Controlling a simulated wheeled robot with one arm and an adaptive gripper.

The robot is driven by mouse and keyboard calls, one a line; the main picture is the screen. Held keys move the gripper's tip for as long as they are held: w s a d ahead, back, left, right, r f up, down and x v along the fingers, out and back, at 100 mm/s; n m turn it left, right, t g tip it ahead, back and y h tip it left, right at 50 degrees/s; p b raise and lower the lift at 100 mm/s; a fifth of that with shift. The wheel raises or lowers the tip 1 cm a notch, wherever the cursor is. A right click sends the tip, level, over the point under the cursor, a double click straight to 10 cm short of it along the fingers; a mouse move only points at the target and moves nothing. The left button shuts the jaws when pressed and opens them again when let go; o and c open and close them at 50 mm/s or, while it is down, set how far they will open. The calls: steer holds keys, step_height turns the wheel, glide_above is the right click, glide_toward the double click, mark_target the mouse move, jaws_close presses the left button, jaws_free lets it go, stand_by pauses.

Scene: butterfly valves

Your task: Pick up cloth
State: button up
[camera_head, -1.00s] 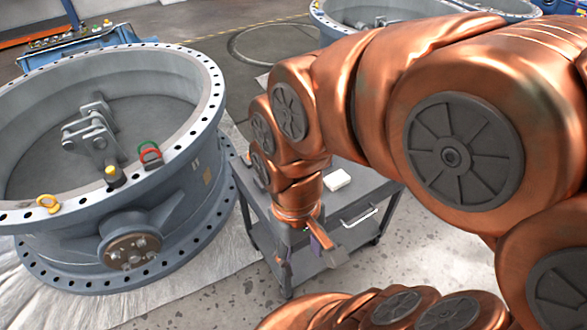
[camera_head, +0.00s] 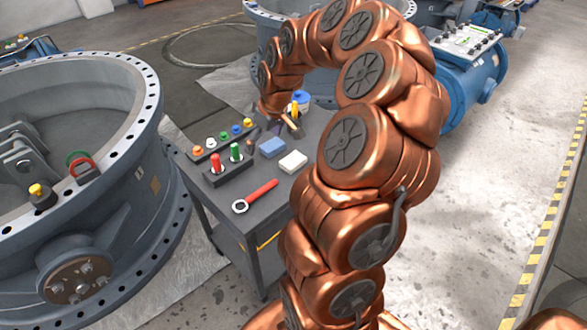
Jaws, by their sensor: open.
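On the grey cart lie two small flat pads, one white (camera_head: 293,161) and one blue (camera_head: 272,147). I cannot tell for sure which is the cloth. The white one lies right of and nearer than the blue one. My gripper (camera_head: 281,127) hangs over the far part of the cart top, just beyond the blue pad. It is open and seems empty. Its fingers are small in the picture, and their height above the cart is hard to judge.
The cart (camera_head: 222,208) also bears a red-handled wrench (camera_head: 256,195), a holder with red and green pieces (camera_head: 226,164), a row of coloured knobs (camera_head: 223,137) and a blue container (camera_head: 301,97) close beside my gripper. A large valve ring (camera_head: 150,190) stands left of the cart.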

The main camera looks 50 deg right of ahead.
steer(key=m+h+b, duration=0.1)
steer(key=b, duration=0.1)
glide_toward(293, 160)
steer(key=shift+d+f, duration=0.1)
steer(key=shift+f, duration=0.6)
steer(key=shift+d+f, duration=0.15)
steer(key=shift+f, duration=0.1)
steer(key=shift+w+p+x, duration=0.15)
steer(key=shift+p+x, duration=0.25)
steer(key=shift+x, duration=1.4)
steer(key=shift+w+p+x, duration=0.1)
steer(key=shift+p+x, duration=0.3)
steer(key=shift+x, duration=1.35)
steer(key=shift+r, duration=0.1)
steer(key=c, duration=0.8)
steer(key=shift+o, duration=0.2)
steer(key=shift+r+b, duration=0.4)
steer(key=shift+r, duration=1.25)
steer(key=s+a, duration=0.3)
steer(key=a, duration=0.1)
steer(key=s+a+r+b, duration=0.1)
steer(key=s+a, duration=0.1)
steer(key=a, duration=0.3)
steer(key=s+a+b, duration=0.1)
steer(key=s+a, duration=0.2)
steer(key=a, duration=0.1)
steer(key=shift+s+a+r, duration=0.3)
steer(key=shift+a+r, duration=0.05)
